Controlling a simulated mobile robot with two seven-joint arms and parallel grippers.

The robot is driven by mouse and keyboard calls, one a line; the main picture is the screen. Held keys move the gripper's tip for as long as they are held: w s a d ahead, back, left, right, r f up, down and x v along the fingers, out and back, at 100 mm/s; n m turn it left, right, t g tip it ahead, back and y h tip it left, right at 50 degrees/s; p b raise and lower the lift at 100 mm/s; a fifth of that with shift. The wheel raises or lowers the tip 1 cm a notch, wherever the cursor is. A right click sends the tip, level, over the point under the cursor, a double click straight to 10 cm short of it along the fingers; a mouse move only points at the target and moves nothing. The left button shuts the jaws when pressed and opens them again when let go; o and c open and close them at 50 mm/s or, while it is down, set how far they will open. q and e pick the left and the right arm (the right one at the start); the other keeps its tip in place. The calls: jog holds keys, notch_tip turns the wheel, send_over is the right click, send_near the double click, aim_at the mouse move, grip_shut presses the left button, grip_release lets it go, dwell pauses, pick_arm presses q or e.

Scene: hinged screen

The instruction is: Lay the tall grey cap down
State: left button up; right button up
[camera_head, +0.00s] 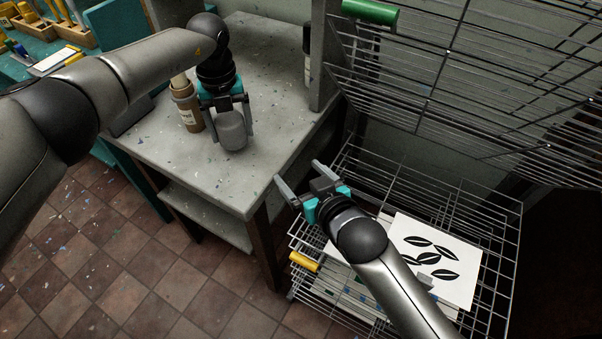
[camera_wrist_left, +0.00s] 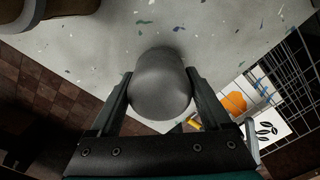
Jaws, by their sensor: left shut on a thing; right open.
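The tall grey cap (camera_head: 233,131) is between the fingers of my left gripper (camera_head: 233,124), over the grey speckled table (camera_head: 270,70). In the left wrist view the grey cap (camera_wrist_left: 162,85) fills the space between the two fingers (camera_wrist_left: 160,98), and its rounded end shows. My left gripper is shut on it. I cannot tell whether the cap touches the table top. My right gripper (camera_head: 299,186) is open and empty, right of the table's edge and above the wire rack.
A brown bottle (camera_head: 187,106) stands on the table just left of my left gripper. A dark bottle (camera_head: 307,50) stands by the grey post. Wire racks (camera_head: 480,180) fill the right, holding a leaf print (camera_head: 430,259). The table's far middle is clear.

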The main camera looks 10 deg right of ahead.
pick_arm(q)
jog(key=shift+f+b, duration=1.05)
jog(key=shift+f, duration=0.4)
jog(key=o, duration=1.4)
jog(key=shift+c, duration=0.2)
notch_tip(320, 180, up, 15)
jog(key=shift+r+p, duration=0.15)
jog(key=shift+p, duration=0.7)
jog(key=shift+s, duration=0.1)
